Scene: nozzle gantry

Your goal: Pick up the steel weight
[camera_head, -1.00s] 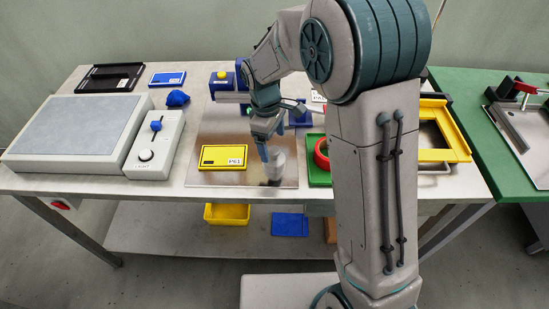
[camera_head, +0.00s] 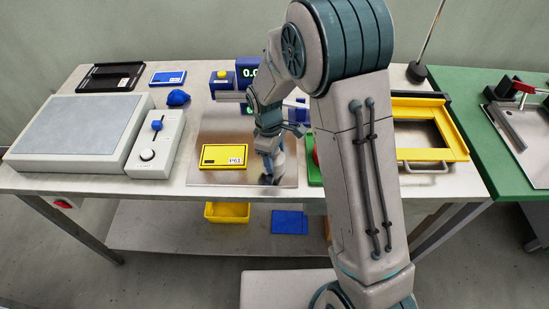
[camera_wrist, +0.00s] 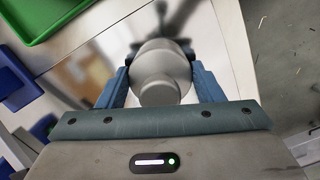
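The steel weight (camera_wrist: 160,68) is a grey metal cylinder with a round knob, seen from its knob end in the wrist view. In the head view the weight (camera_head: 267,179) is a small, mostly hidden grey shape at the front of the steel plate, under my gripper. My gripper (camera_wrist: 160,75) has its two blue fingers on either side of the weight, close to its sides. I cannot tell whether the fingers touch it. In the head view my gripper (camera_head: 269,165) points down at the plate, partly covering the weight.
A yellow block (camera_head: 222,156) lies just left of my gripper on the steel plate (camera_head: 235,182). A green tray (camera_head: 315,172) is close on the right, partly behind my arm. A control box (camera_head: 155,150) and grey slab (camera_head: 75,125) stand left; a yellow frame (camera_head: 455,140) stands right.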

